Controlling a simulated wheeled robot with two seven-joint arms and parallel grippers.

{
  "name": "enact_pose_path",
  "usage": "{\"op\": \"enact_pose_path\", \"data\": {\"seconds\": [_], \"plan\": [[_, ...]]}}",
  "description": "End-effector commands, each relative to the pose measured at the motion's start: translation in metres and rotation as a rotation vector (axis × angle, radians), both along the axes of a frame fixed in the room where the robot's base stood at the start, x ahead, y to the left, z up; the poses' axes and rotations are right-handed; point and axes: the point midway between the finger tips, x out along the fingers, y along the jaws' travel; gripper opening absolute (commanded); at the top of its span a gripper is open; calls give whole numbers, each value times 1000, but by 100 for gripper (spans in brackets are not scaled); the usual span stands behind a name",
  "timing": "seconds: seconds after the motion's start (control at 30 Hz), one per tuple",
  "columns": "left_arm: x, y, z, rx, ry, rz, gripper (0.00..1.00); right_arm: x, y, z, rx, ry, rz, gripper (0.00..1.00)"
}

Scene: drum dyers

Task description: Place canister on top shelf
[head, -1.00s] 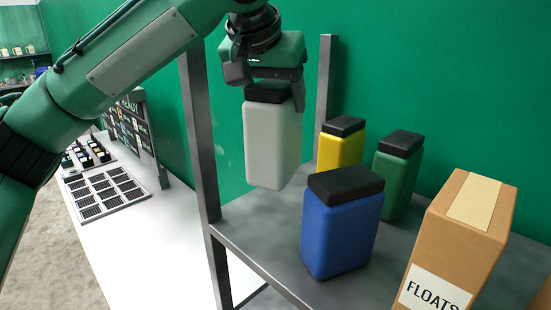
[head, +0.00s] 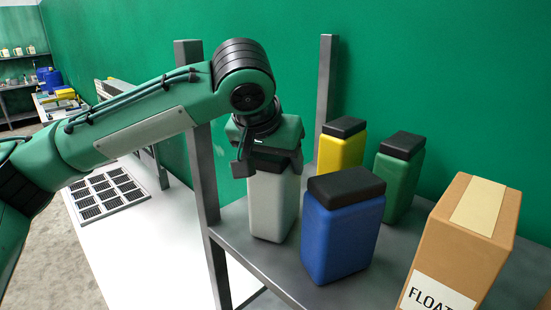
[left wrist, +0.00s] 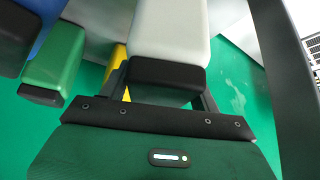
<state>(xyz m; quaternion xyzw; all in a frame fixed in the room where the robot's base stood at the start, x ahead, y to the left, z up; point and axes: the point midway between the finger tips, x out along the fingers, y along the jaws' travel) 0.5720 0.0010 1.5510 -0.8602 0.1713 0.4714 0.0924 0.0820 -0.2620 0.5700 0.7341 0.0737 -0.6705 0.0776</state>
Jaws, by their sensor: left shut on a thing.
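A light grey canister (head: 271,205) with a black lid stands upright between the fingers of my left gripper (head: 266,163) in the head view. The gripper is shut on it near the lid. The canister's base is at or just above the grey shelf (head: 262,262), left of the blue canister; I cannot tell whether it touches. In the left wrist view the same canister (left wrist: 169,30) is between the fingers (left wrist: 164,88), its black lid nearest the palm. My right gripper is not in view.
A blue canister (head: 340,235), a yellow canister (head: 338,153) and a green canister (head: 398,185) stand on the shelf. A cardboard box marked FLOATS (head: 455,245) stands at the right. A grey post (head: 203,180) rises close left of the held canister.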

Motion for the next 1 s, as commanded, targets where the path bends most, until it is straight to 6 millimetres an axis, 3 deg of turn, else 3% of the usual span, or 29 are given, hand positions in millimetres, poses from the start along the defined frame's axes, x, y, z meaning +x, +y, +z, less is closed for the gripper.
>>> {"op": "enact_pose_path", "data": {"seconds": [0.17,0.2,0.3,0.67,1.0], "plan": [[0,0,-3,-2,-2,-1,2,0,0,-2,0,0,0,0],[0,0,-3,0,0,-1,69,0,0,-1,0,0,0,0],[0,0,-3,0,0,-1,85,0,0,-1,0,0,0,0],[-1,0,4,0,-1,-1,85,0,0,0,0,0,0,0],[-34,14,59,0,-4,-1,85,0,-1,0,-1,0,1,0]]}}
